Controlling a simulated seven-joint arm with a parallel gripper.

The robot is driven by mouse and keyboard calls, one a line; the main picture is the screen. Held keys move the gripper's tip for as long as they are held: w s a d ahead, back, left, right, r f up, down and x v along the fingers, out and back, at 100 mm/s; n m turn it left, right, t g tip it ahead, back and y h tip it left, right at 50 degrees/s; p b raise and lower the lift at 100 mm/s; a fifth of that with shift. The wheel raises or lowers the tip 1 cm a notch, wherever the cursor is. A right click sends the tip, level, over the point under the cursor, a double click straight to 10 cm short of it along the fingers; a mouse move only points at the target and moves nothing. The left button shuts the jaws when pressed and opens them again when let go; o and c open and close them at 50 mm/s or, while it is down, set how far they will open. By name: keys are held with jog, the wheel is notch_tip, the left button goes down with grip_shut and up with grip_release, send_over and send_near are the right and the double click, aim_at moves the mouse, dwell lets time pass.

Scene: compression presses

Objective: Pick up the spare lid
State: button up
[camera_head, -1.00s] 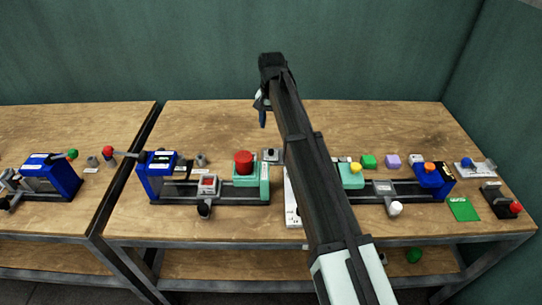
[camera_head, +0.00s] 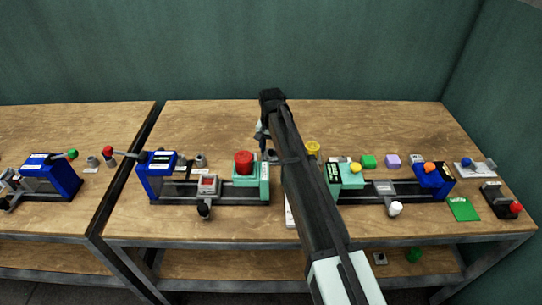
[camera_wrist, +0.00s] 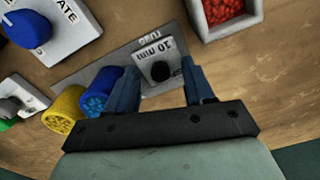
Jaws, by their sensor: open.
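A small light grey block with a black knob and a "10 mm" label (camera_wrist: 160,58), which looks like the spare lid, sits on a grey strip (camera_wrist: 112,62) in the wrist view. My gripper (camera_wrist: 162,88) is open, with its two blue fingers on either side of the block's near end and the black knob between them. I cannot tell whether the fingers touch the block. In the head view my gripper (camera_head: 265,142) is low over the table behind the presses, and my arm hides most of the block there.
Blue (camera_wrist: 100,90) and yellow (camera_wrist: 63,108) cylinders stand close left of the fingers. A tray of red pellets (camera_wrist: 207,30) is beyond on the right. In the head view, presses with a red knob (camera_head: 244,160) and an orange knob (camera_head: 430,168) flank my arm. The table behind is clear.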

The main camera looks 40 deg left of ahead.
jog(key=shift+f, duration=0.2)
grip_shut()
dwell(0.3)
jog(key=shift+r, duration=0.15)
